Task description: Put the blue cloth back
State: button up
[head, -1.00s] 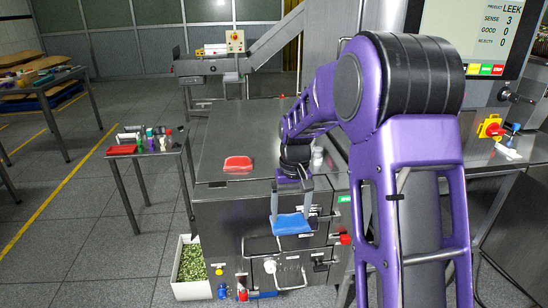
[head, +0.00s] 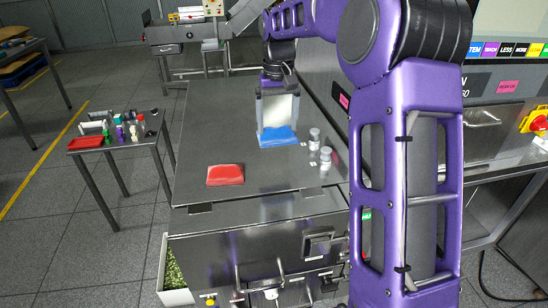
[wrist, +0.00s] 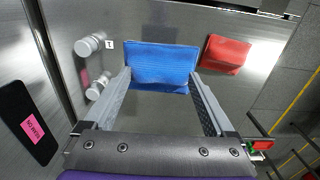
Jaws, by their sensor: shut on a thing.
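The blue cloth (head: 277,138) is a folded flat rectangle over the steel table top (head: 190,135). In the wrist view the blue cloth (wrist: 162,65) lies between the two fingertips. My gripper (head: 277,126) points down and is shut on it, with the fingers spread to the cloth's width. In the wrist view my gripper (wrist: 160,84) has a finger at each side edge of the cloth. I cannot tell whether the cloth touches the table. A red cloth (head: 225,175) lies flat nearer the front left; it also shows in the wrist view (wrist: 227,54).
Two small metal cylinders (head: 320,148) stand to the right of the blue cloth. A side table (head: 100,143) with a red tray and several bottles stands at left. A bin of green bits (head: 175,275) stands below the steel table. The table's left strip is clear.

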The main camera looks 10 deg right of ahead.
notch_tip(320, 180, down, 10)
jog(key=shift+r+b, duration=0.1)
jog(key=shift+b, duration=0.5)
jog(key=o, duration=1)
notch_tip(320, 180, up, 12)
jog(key=shift+r+p, duration=0.1)
jog(key=shift+p, duration=0.75)
